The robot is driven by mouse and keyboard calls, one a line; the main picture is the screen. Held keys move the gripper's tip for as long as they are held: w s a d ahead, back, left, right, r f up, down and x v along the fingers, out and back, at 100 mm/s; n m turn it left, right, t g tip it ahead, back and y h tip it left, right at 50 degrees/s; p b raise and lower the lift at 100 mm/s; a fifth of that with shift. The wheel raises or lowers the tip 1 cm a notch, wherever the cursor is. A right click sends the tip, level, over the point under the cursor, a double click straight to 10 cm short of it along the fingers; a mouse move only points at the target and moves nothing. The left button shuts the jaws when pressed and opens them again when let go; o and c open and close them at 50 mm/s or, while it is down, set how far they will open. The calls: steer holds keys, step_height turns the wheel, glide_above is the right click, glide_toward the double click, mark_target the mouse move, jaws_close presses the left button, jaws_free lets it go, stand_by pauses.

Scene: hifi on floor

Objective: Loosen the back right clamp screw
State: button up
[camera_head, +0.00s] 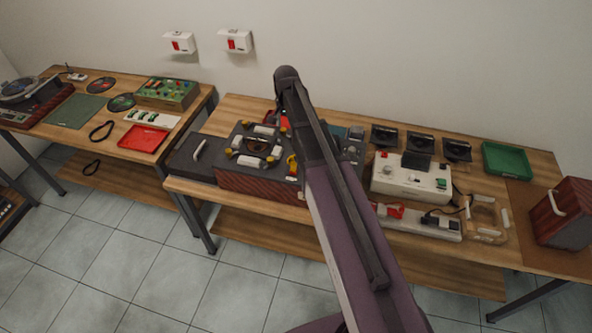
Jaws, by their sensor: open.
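A dark unit with a reddish wood front (258,186) stands on the middle bench, left of my arm. On its top are white bars (264,130) and several yellow knobs (229,152) around a dark round part (257,148). These yellow knobs look like the clamp screws, but they are too small to tell their state. The back right corner of the top lies close beside my arm and is partly hidden by it. My arm rises across the middle of the picture. My gripper does not show; the arm link may hide it.
A white control box (412,180), a power strip (436,224) and an empty green tray (506,159) stand right of my arm. A wood-sided box (563,214) stands at the far right. A red tray (143,138) lies on the left bench (107,127).

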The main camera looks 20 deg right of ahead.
steer(key=s+f+n+b, duration=0.2)
steer(key=s+n, duration=0.1)
steer(key=s, duration=0.5)
steer(key=s+a+f+n+b, duration=0.1)
steer(key=s+f+n+b, duration=0.1)
steer(key=s, duration=0.6)
steer(key=shift+s+f+n+b, duration=0.35)
steer(key=shift+f+n, duration=0.05)
steer(key=shift+n, duration=0.4)
steer(key=s+f+n+b, duration=0.1)
steer(key=s, duration=0.5)
steer(key=shift+a, duration=0.2)
steer(key=shift+s, duration=0.1)
steer(key=shift+f, duration=0.1)
